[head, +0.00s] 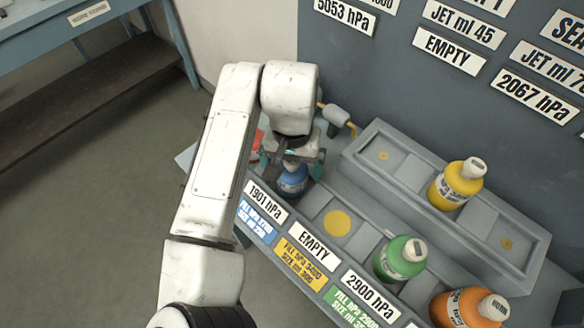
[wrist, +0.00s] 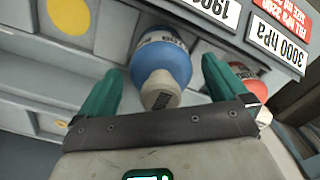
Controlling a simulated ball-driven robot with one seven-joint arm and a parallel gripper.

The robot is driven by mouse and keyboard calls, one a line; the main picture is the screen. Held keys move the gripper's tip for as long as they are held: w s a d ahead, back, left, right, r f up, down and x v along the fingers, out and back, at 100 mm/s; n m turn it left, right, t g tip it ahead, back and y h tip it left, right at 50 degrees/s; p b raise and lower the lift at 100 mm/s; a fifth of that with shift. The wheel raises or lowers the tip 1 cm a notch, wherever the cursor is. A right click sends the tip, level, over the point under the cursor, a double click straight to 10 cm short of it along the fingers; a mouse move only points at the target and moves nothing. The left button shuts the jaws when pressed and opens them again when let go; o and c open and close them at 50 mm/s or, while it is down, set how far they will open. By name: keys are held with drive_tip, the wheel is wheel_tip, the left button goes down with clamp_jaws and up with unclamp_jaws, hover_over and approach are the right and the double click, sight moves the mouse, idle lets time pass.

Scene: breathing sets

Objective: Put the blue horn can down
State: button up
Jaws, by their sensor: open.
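The blue horn can (head: 292,180) stands in the front row of the grey rack (head: 318,205), behind the 1901 hPa label. My gripper (head: 292,162) is right above it and hides its top in the head view. In the wrist view the blue can (wrist: 165,62) with its grey-white cap lies between the two green fingers of my gripper (wrist: 160,90). The fingers are apart, with a visible gap on both sides of the can, so my gripper is open around it.
A red can (wrist: 250,88) stands beside the blue one. An empty slot with a yellow disc (head: 337,223) is on its other side. Green (head: 401,258), orange (head: 468,307) and yellow (head: 455,184) cans stand further right. A grey wall with labels is behind.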

wheel_tip(320, 180, up, 10)
drive_tip(key=shift+b, duration=0.35)
